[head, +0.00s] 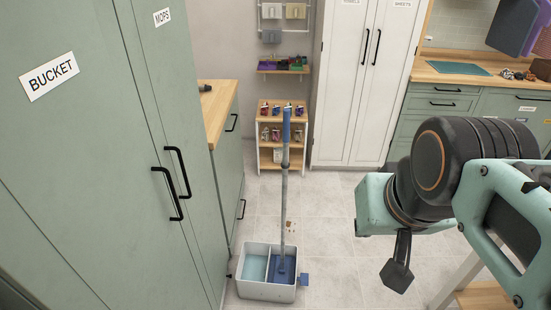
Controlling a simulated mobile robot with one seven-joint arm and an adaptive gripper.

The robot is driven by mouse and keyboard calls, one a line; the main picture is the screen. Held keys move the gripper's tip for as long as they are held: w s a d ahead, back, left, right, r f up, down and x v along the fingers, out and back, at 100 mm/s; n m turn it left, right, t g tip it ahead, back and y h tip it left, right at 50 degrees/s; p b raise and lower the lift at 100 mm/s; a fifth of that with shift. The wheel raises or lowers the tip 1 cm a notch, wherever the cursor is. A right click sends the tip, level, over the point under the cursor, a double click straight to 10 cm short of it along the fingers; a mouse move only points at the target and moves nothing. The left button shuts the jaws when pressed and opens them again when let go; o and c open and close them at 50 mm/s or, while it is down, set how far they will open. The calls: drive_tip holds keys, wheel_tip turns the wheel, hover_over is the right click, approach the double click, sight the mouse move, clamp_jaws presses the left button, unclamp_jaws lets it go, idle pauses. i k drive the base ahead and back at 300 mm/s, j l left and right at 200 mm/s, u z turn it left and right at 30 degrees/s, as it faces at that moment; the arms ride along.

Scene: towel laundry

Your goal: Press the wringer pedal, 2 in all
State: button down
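A white mop bucket (266,293) stands on the floor near the bottom middle of the head view. Its left compartment holds pale blue water (255,268). A mop (285,190) with a grey pole and blue grip stands upright in the blue right compartment. A small blue pedal (304,279) sticks out from the bucket's right side. My gripper (397,274) seems to be the dark end hanging below my teal and black arm, to the right of the pedal and apart from it. Its fingers cannot be made out separately, and I see nothing held.
Green cabinets labelled BUCKET and MOPS (95,140) line the left side. A wooden shelf unit (283,140) and a white cabinet (358,80) stand behind. Brown spots (291,226) mark the tiles behind the bucket. A wooden piece of furniture (482,296) is at lower right. Floor between bucket and arm is clear.

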sight(304, 278)
drive_tip(key=i, duration=0.9)
drive_tip(key=j+u, duration=0.05)
drive_tip(key=j, duration=0.05)
